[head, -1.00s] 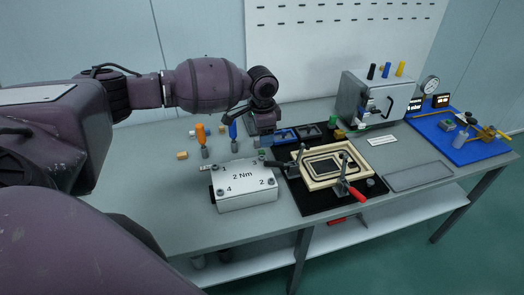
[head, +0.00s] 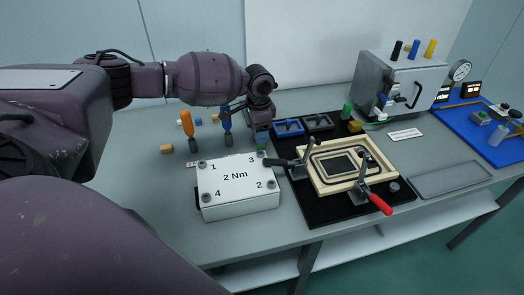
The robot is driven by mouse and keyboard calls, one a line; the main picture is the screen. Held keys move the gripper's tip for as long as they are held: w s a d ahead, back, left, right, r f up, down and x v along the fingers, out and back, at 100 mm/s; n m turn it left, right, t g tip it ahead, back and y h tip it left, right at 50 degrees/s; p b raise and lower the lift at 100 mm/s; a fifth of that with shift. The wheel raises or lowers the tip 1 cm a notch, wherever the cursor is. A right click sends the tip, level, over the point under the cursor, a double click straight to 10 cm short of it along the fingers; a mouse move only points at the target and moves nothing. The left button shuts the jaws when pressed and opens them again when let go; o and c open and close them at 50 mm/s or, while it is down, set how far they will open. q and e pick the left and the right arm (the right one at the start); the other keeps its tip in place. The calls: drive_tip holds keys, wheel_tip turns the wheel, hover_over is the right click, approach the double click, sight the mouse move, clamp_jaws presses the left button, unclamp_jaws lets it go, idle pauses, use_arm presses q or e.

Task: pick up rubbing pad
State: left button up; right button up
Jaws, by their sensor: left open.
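My left gripper (head: 259,127) hangs pointing down in the middle of the head view, just behind the white box marked 2 Nm. Its fingers are small and partly hidden by its own body; it is open. A small blue-and-green block (head: 262,143) is directly under the gripper, at the box's back right corner. It looks like the rubbing pad, but I cannot be sure. Whether the fingers stand around it or just above it cannot be told. My right gripper is not in view.
The white box (head: 237,190) stands in front. A wooden frame (head: 372,178) with clamps and a red handle (head: 380,204) lies on a black mat right of it. Blue and dark trays (head: 288,127) are close behind. Orange and blue screwdrivers (head: 187,125) stand left. A grey cabinet (head: 385,80) stands back right.

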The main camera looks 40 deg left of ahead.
sight(259, 146)
use_arm(q)
wheel_tip(259, 146, down, 3)
drive_tip(key=shift+r, duration=0.1)
drive_tip(key=shift+f, duration=0.4)
drive_tip(key=shift+f+b, duration=0.3)
drive_tip(key=f, duration=0.4)
drive_tip(key=shift+w+f+b, duration=0.1)
drive_tip(key=shift+w+b, duration=0.1)
drive_tip(key=shift+b, duration=0.15)
drive_tip(key=shift+c, duration=0.4)
drive_tip(key=c, duration=0.9)
